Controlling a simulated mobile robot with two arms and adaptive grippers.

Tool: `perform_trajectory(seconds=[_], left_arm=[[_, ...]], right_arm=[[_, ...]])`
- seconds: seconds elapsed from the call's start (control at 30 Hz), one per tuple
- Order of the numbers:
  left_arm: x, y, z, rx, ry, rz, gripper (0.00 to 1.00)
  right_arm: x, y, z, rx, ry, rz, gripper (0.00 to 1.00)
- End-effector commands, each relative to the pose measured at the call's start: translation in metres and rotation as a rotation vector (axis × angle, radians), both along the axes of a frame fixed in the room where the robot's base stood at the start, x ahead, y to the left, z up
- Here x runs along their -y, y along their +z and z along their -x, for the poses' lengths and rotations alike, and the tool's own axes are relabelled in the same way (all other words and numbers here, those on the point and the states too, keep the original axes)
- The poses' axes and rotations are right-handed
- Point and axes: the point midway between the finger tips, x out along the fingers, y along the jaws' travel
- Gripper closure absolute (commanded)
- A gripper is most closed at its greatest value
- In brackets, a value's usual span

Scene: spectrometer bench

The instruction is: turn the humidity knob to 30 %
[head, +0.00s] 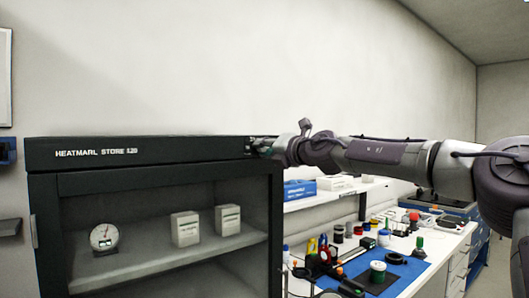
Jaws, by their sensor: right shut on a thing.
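The dark storage cabinet (160,155) stands at the left, with the words HEATMARL STORE 120 on its top panel. My right gripper (263,147) reaches in from the right to the right end of this panel. Its fingers are shut at the panel face, on what seems to be the humidity knob. The fingers hide the knob and its scale, so I cannot read its setting. A round dial gauge (104,236) stands on the shelf inside the cabinet; its numbers are too small to read. My left gripper is not in view.
Two white boxes (185,228) (228,219) stand on the cabinet shelf. At the right, a workbench holds a blue mat (408,274), several jars and tools. A blue box (300,188) sits on a shelf behind. The wall above the cabinet is clear.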

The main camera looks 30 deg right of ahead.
Motion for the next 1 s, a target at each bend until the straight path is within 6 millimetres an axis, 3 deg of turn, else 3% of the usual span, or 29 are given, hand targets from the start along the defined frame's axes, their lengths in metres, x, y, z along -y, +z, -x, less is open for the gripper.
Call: perform_trajectory(seconds=[0.63, 0.67, 0.8, 1.0], left_arm=[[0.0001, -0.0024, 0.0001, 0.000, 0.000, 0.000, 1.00], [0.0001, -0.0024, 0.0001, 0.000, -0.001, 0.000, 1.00], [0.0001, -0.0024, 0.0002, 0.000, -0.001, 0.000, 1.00], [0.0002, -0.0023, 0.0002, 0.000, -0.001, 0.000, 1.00]], right_arm=[[-0.0004, -0.0021, -0.0003, -0.001, 0.002, 0.054, 1.00], [-0.0005, -0.0020, -0.0003, -0.001, 0.002, 0.054, 0.75], [-0.0003, -0.0016, -0.0002, 0.000, 0.002, 0.053, 0.51], [-0.0001, -0.0008, -0.0001, 0.002, 0.001, 0.053, 0.51]])
